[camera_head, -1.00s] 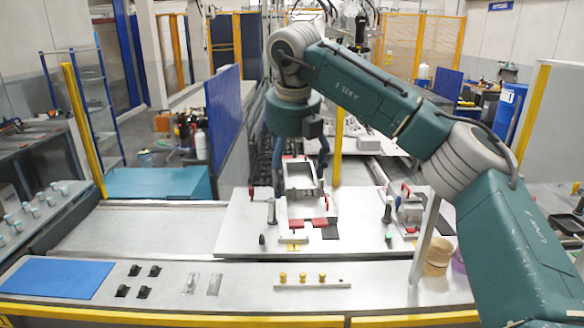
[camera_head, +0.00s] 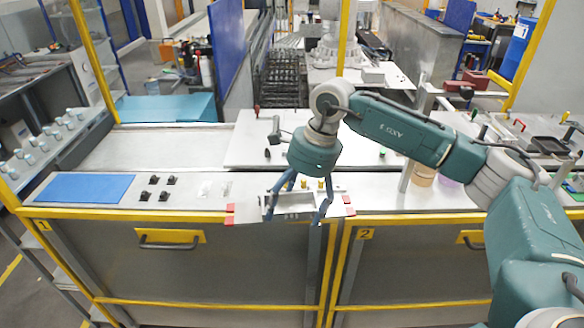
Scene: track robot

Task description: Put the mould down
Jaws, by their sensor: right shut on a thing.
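The mould (camera_head: 293,207) is a grey, box-like metal piece with a shallow hollow and red tabs at its left and right ends. My right gripper (camera_head: 297,203) reaches down from above with its blue fingers, shut on the mould. The mould is over the front edge of the long narrow bench top, in the middle of the head view. Whether it touches the bench or hangs above it I cannot tell. My left gripper is not in view.
A blue mat (camera_head: 87,188) lies on the bench at left, beside several small black clips (camera_head: 154,180). Brass knobs (camera_head: 321,184) stand partly hidden behind the gripper. Wooden and purple round containers (camera_head: 423,175) stand at right.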

